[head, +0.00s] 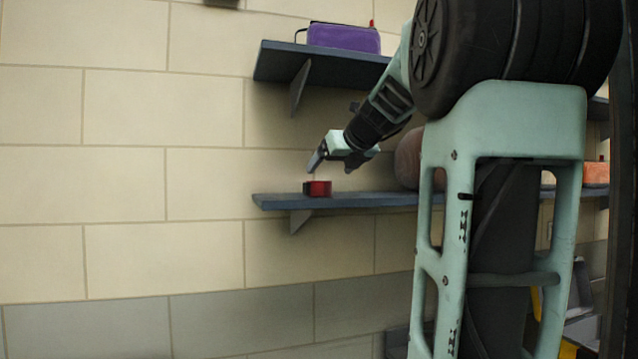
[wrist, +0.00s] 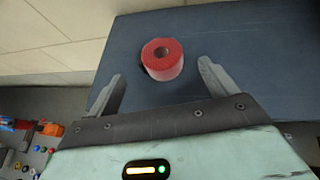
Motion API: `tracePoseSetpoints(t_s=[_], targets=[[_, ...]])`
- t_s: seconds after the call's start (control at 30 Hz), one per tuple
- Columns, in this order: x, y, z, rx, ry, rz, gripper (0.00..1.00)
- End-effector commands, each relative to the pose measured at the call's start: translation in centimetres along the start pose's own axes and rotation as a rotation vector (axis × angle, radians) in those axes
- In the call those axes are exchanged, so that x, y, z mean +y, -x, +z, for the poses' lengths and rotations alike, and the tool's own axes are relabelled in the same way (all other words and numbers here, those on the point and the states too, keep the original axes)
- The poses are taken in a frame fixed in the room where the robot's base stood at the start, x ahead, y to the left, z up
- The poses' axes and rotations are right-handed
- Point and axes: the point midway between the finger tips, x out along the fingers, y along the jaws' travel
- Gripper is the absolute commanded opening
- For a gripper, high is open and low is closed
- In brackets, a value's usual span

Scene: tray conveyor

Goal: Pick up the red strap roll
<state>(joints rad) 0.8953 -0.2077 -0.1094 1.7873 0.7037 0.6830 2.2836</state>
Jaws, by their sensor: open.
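The red strap roll (head: 318,188) sits on the lower wall shelf near its left end in the head view. In the wrist view the roll (wrist: 162,60) shows its round red top with a dark centre hole and a paler side. My gripper (head: 314,165) is just above the roll in the head view, angled down. In the wrist view my gripper (wrist: 158,78) is open and empty, with one finger to either side of the roll and the roll a little beyond the fingertips.
The lower shelf (head: 270,202) has bare surface around the roll. An upper shelf (head: 275,62) holds a purple case (head: 343,38). A brownish rounded object (head: 408,158) and an orange block (head: 596,172) are farther right. Small colourful items (wrist: 25,150) lie below, left of the shelf.

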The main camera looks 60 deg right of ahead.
Motion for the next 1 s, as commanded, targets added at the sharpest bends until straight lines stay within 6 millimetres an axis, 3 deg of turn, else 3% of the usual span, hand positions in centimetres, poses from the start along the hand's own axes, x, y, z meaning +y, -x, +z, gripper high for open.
tracePoseSetpoints(t_s=[0.1,0.37,0.63,0.97,1.0], targets=[[0.0,-2.0,0.0,0.002,0.000,0.001,0.85],[0.0,-3.9,0.0,0.001,0.000,0.001,0.85],[-0.2,-7.7,-0.1,0.002,0.000,0.001,0.85],[-0.2,-8.6,-0.1,-0.001,0.001,0.000,0.85],[-0.2,-8.6,-0.1,-0.001,0.001,0.000,0.80]])
